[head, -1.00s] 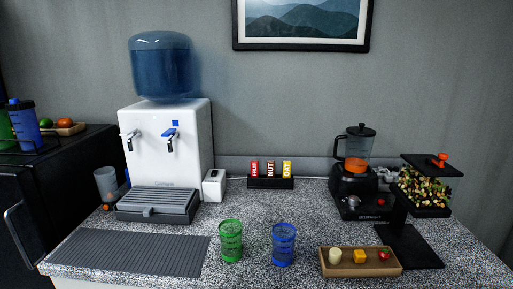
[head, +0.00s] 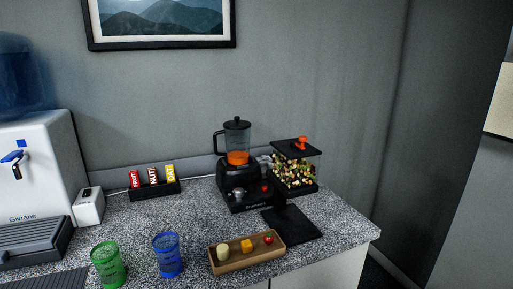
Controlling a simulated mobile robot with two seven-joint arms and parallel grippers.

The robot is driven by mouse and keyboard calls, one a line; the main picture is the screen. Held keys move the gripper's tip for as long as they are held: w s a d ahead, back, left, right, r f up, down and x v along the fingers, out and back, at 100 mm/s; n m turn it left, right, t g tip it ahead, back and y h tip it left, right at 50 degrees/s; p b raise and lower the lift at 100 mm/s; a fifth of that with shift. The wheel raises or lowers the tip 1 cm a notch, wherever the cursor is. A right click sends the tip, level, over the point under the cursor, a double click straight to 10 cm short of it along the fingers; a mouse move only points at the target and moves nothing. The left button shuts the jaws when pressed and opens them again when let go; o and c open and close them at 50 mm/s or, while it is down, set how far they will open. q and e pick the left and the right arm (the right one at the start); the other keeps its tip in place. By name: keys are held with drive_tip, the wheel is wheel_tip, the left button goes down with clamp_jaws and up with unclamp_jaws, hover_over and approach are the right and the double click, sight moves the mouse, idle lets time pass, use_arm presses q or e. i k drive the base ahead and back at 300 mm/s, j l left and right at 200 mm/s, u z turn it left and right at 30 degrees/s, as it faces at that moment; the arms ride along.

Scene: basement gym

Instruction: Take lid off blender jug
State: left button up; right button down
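The blender stands on the speckled counter near the wall, right of the middle in the head view. Its clear jug (head: 238,145) sits upright on the black base (head: 243,187), with the handle to the left and something orange in the bottom. The black lid (head: 237,124) with a small knob sits on top of the jug. Neither of my grippers shows in the view.
A black stand with a clear bin of mixed pieces (head: 294,172) and an orange knob is close to the blender's right. A wooden tray (head: 232,266) with small food pieces, a blue cup (head: 168,254) and a green cup (head: 109,264) stand in front. A bar rack (head: 153,189) is left.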

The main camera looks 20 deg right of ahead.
sight(236, 124)
drive_tip(key=l+u, duration=0.25)
drive_tip(key=k+l+u, duration=0.25)
drive_tip(key=l, duration=0.15)
drive_tip(key=l+u, duration=0.25)
drive_tip(key=k+l+u, duration=0.25)
drive_tip(key=i+l, duration=0.1)
